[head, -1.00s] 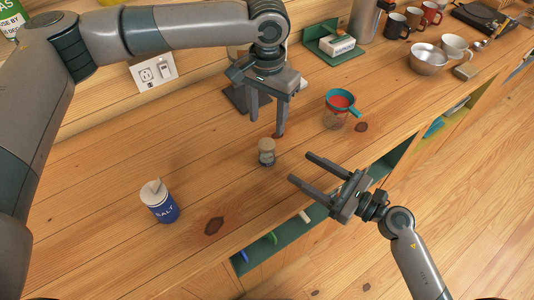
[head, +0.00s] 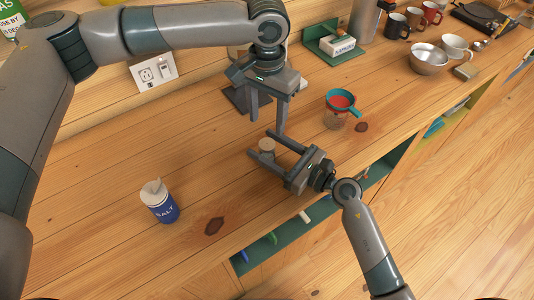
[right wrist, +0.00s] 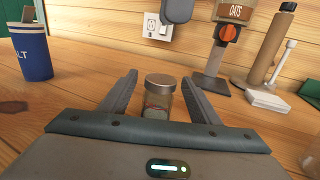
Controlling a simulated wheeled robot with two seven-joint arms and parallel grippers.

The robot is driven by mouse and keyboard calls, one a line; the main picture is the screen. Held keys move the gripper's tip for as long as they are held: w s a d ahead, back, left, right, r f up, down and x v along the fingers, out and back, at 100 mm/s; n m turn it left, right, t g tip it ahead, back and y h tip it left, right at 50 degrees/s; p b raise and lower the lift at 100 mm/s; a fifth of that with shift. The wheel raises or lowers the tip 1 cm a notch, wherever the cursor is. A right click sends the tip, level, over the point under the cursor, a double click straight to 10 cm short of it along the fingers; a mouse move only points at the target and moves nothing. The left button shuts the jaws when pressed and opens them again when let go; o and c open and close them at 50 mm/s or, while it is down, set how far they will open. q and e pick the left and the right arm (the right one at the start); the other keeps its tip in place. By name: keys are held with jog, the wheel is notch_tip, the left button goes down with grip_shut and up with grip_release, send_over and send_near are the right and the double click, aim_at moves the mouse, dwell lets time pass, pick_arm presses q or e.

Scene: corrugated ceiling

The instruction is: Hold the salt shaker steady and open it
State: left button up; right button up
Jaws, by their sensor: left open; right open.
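The small glass shaker with a tan lid (head: 267,145) stands upright on the wooden counter; in the right wrist view its jar (right wrist: 158,98) sits between my right fingers. My right gripper (head: 265,144) is open around it, with a finger on each side and visible gaps. My left gripper (head: 267,115) is open and empty, pointing down above and just behind the shaker. A blue container marked SALT (head: 160,202) with a white top stands upright to the left on the counter; part of it also shows in the right wrist view (right wrist: 32,55).
A jar with a teal-rimmed red strainer (head: 340,103) stands to the right. Mugs (head: 396,26) and metal bowls (head: 428,60) are at the far right. The counter's front edge has open shelves below. Counter between shaker and SALT container is clear.

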grip_shut()
dwell(0.4)
